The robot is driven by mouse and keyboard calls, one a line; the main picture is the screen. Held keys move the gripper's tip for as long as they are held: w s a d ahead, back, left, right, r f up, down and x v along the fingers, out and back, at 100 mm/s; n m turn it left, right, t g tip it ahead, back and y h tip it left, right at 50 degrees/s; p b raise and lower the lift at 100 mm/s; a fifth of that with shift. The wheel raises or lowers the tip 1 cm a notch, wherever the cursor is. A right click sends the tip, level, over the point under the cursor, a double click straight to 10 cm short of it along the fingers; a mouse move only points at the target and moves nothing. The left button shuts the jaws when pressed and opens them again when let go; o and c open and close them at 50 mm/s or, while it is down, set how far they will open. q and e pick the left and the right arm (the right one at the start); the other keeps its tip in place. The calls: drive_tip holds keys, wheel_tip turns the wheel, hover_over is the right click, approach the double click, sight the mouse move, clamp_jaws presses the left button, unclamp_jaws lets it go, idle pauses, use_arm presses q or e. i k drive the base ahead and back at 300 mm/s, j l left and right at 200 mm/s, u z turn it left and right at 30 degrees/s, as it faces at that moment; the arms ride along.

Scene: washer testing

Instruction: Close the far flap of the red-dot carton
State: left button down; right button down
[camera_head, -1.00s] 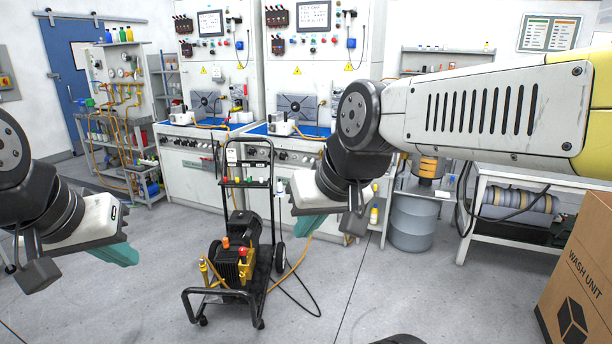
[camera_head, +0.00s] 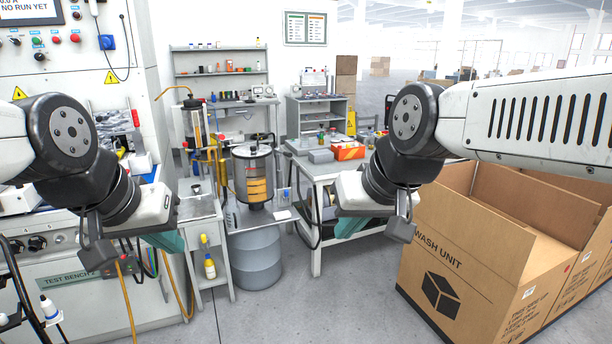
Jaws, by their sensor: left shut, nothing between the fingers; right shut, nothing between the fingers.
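An open brown carton (camera_head: 420,262) printed "WASH UNIT" with a black box emblem stands on the floor at the right. One flap (camera_head: 485,232) rises from its near left side, and other tall cardboard panels (camera_head: 530,200) rise behind it. A small reddish mark shows on its right side; I cannot clearly tell that it is the red dot. My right arm crosses above and hides part of the far cardboard. My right gripper (camera_head: 352,226) is shut and empty, left of the carton and apart from it. My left gripper (camera_head: 168,242) is shut and empty, further left before the bench.
A grey drum (camera_head: 255,262) and a small side table (camera_head: 200,208) stand between my grippers. A workbench (camera_head: 318,170) with an orange box is behind my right gripper. A test bench (camera_head: 90,285) fills the left. Grey floor is clear left of the carton.

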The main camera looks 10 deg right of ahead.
sight(458, 177)
drive_tip(key=i+l+z, duration=0.35)
drive_tip(key=i, duration=0.35)
drive_tip(key=i+z, duration=0.3)
drive_tip(key=i, duration=0.35)
drive_tip(key=i+j+z, duration=0.2)
drive_tip(key=i+z, duration=0.15)
drive_tip(key=i, duration=0.35)
drive_tip(key=i+l+u, duration=0.1)
drive_tip(key=i+l, duration=0.35)
drive_tip(key=i, duration=0.15)
drive_tip(key=i+l+u, duration=0.1)
drive_tip(key=i+l, duration=0.4)
drive_tip(key=i, duration=0.1)
